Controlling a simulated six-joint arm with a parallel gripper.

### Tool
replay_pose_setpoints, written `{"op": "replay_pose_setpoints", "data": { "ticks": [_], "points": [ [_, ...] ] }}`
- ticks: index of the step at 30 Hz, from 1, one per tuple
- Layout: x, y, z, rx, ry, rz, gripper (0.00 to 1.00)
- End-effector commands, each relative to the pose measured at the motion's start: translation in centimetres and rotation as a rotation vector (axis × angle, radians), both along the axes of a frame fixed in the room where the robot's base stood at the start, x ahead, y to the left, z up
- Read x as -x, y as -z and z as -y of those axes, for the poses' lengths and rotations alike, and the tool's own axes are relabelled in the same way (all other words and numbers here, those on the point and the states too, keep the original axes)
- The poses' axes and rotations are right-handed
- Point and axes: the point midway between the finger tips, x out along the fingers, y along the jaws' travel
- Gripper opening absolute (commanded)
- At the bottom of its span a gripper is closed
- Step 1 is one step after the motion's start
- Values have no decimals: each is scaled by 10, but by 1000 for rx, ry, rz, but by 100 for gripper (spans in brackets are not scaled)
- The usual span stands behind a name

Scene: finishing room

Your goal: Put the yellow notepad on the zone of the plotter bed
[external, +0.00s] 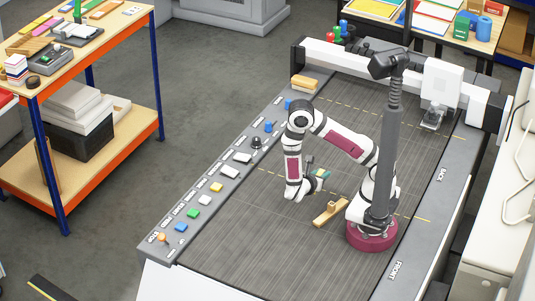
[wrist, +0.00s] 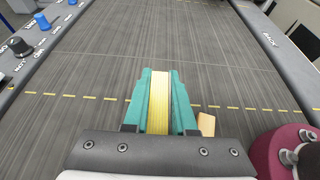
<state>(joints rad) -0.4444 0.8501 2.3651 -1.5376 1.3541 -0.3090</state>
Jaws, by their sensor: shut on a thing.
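My gripper (wrist: 160,85) is shut on the yellow notepad (wrist: 160,100), which stands on edge between the two teal fingers in the wrist view. In the external view my gripper (external: 318,173) is over the middle of the plotter bed, and the notepad is small and mostly hidden there. The dark grey plotter bed (external: 250,225) is crossed by yellow dashed lines (wrist: 90,97) that divide it into zones. The edge labels read BACK and FRONT. I cannot tell the gap between notepad and bed.
A wooden block with a knob (external: 330,213) lies on the bed near my base; part of it shows in the wrist view (wrist: 207,124). A control strip (external: 195,200) with coloured buttons runs along the left edge. A wooden-topped block (external: 304,82) sits at the far left corner. The front bed is mostly clear.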

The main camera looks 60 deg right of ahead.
Motion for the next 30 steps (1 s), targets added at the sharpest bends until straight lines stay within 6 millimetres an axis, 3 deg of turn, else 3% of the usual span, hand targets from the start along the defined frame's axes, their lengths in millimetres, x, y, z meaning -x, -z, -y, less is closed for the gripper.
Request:
{"op": "replay_pose_setpoints", "data": {
  "ticks": [4,11,14,17,20,24,30],
  "points": [
    [0,-31,0,-1,1,6,0],
    [-8,-44,-4,0,-24,1,0],
    [-32,-51,-15,-1,-111,4,0],
    [-69,-71,-33,-1,-266,8,0],
    [-105,-105,-50,-1,-465,12,0],
    [-145,-170,-70,2,-751,16,0],
    [-170,-272,-88,6,-1085,21,0]
  ]
}}
